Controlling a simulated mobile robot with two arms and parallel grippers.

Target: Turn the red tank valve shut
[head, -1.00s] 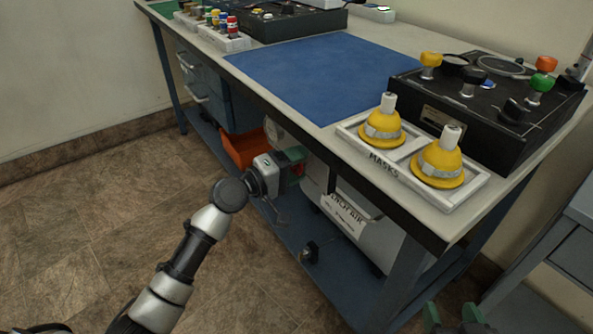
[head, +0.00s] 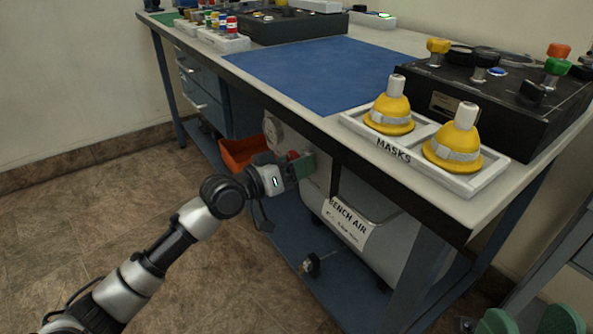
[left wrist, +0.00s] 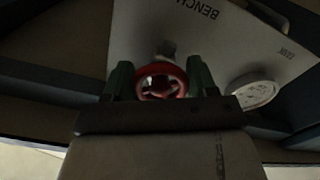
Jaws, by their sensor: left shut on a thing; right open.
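The red tank valve (left wrist: 161,82) is a round red handwheel on the bench air tank (left wrist: 140,32), below the bench. In the left wrist view my left gripper (left wrist: 160,84) has its green fingers on either side of the wheel, shut on it. In the head view the left gripper (head: 302,164) reaches under the bench's front edge; a little red of the valve (head: 293,156) shows beside its green fingers. The grey tank (head: 385,240) bears a white "BENCH AIR" label. My right gripper (head: 530,320) is open and empty at the bottom right, partly cut off by the frame.
A round gauge (left wrist: 252,92) sits beside the valve. An orange bin (head: 238,153) stands on the lower shelf (head: 270,262), with a small dark fitting (head: 311,264) near its front. The bench edge overhangs the tank. Yellow masks (head: 392,105) sit in a tray above.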

